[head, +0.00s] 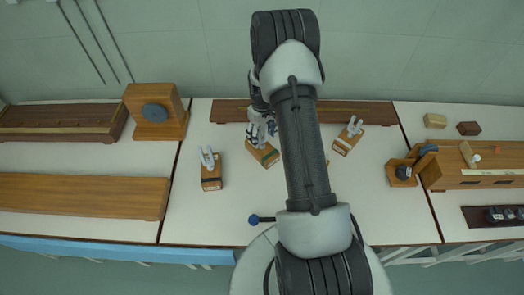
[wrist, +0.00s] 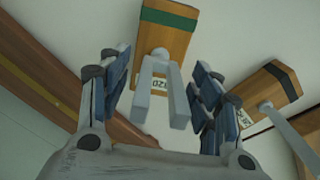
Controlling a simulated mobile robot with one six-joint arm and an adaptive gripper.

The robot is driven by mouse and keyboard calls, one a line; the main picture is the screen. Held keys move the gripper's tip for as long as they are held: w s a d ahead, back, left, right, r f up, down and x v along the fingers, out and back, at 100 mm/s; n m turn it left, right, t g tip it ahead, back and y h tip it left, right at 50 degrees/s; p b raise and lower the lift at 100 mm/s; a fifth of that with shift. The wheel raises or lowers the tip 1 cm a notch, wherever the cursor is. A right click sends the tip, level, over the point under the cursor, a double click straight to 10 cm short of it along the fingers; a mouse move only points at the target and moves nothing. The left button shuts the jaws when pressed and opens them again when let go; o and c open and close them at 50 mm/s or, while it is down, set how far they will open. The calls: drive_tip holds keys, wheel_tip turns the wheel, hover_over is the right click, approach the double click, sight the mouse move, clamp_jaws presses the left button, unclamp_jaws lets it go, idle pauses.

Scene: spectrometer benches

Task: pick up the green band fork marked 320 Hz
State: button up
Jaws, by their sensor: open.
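The green band fork (wrist: 148,90) is a grey two-pronged fork on a wooden box with a green band (wrist: 168,20). Its white label is upside down in the wrist view and partly hidden by the prongs; "320" seems to show. In the head view its box (head: 265,153) stands mid-bench, just below my gripper (head: 262,131). In the wrist view my gripper (wrist: 161,65) is open, with its blue-grey fingers on either side of the prongs. I see gaps between fingers and prongs.
A dark-banded fork box (head: 211,181) stands left, and another fork box (head: 347,140) stands right. A dark-banded box (wrist: 268,88) shows close to the right fingers in the wrist view. A long wooden rail (head: 228,111) lies along the back. My arm hides the bench's middle.

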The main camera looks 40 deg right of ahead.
drive_tip(key=shift+r, duration=0.1)
clamp_jaws()
idle(0.7)
